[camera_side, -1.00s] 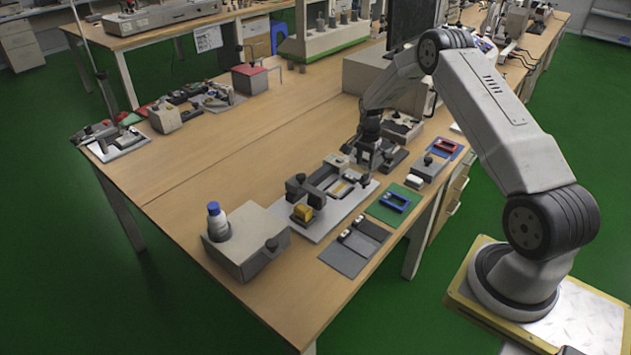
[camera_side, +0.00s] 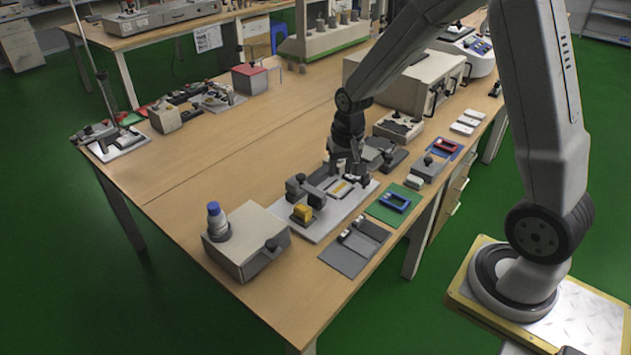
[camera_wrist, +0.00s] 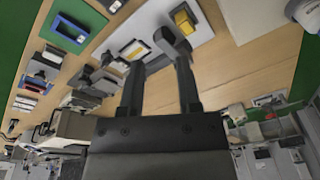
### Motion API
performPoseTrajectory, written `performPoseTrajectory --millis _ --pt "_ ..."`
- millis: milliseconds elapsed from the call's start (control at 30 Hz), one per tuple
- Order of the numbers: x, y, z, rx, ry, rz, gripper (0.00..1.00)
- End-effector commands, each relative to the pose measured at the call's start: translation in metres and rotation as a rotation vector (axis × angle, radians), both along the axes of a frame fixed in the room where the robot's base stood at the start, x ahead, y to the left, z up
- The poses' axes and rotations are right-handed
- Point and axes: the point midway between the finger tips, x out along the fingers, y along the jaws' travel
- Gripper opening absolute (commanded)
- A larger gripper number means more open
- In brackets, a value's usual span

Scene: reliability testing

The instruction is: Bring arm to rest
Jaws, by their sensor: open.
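My gripper (camera_side: 347,170) is over the bench, pointing down just above the far end of a light grey fixture plate (camera_side: 318,232). In the wrist view my gripper (camera_wrist: 158,66) shows two dark fingers spread apart with nothing between them. A dark grey clamp-like fixture (camera_side: 306,189) stands on the plate, with a yellow block (camera_side: 302,213) at its near side. The yellow block also shows near the top of the wrist view (camera_wrist: 184,18). In the side view I cannot tell whether my fingertips touch the fixture.
A blue frame (camera_side: 395,201) lies on a green mat; a red part (camera_side: 444,145) sits on a blue mat. A large grey instrument (camera_side: 410,85) stands behind. The bench's left middle is clear.

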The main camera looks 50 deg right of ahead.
Motion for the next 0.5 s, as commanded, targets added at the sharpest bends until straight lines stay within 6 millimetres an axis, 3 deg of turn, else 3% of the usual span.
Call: performPoseTrajectory --millis 200,500 --pt "-0.045 0.044 0.017 -0.030 -0.032 0.237 0.43" --pt "-0.100 0.080 0.023 -0.065 -0.068 0.492 0.43"
